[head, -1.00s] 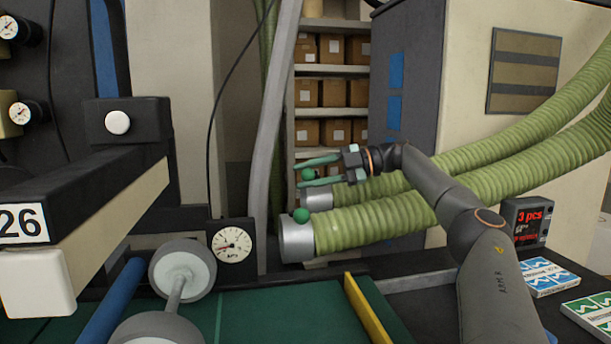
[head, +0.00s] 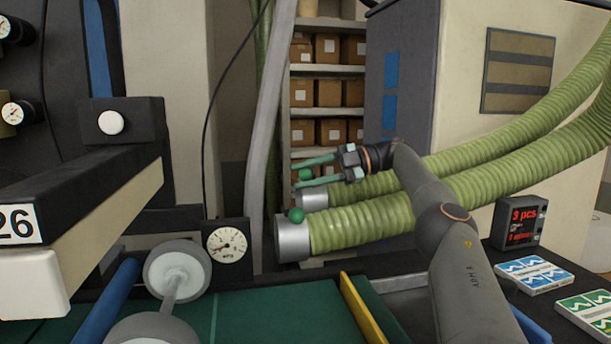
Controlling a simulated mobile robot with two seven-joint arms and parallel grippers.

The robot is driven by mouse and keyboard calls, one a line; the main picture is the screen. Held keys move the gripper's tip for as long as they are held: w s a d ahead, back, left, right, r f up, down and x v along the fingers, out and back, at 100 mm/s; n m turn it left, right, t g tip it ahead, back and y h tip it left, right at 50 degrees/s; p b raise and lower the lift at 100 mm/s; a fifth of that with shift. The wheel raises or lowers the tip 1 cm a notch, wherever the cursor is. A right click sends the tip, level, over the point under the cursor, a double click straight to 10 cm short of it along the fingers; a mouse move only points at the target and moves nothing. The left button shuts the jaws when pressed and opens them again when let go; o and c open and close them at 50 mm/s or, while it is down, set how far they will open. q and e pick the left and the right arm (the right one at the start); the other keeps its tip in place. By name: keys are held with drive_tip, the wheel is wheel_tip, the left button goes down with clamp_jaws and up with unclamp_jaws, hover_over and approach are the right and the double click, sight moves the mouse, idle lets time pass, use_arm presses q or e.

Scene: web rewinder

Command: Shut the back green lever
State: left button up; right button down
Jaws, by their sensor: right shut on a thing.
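The back green lever shows as a small green ball knob (head: 305,174) just above the metal collar (head: 313,199) of the rear green hose. My right gripper (head: 307,172) reaches in from the right and is shut on this knob, with one green finger above it and one below. The lever's stem is mostly hidden. The front green lever's knob (head: 296,215) stands on the larger collar (head: 292,239) of the front hose, below and clear of my fingers. My left gripper is not in view.
Two ribbed green hoses (head: 480,178) run to the right behind my right arm. A dial gauge (head: 227,245) stands left of the collars. A counter display (head: 520,222) and cartons (head: 532,274) are at the right. Shelves with boxes (head: 330,93) are behind.

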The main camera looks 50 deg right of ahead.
drive_tip(key=c, duration=0.5)
unclamp_jaws()
drive_tip(key=shift+w+a+m+t+h, duration=0.15)
drive_tip(key=shift+w+m+t+h, duration=0.1)
drive_tip(key=shift+m+t+h, duration=0.2)
drive_tip(key=shift+w+m+h, duration=0.1)
drive_tip(key=shift+m+h, duration=0.15)
drive_tip(key=shift+w+a+m+t+h, duration=0.15)
drive_tip(key=shift+w+m+t+h, duration=0.2)
drive_tip(key=shift+m+t+h, duration=0.2)
drive_tip(key=shift+w, duration=0.1)
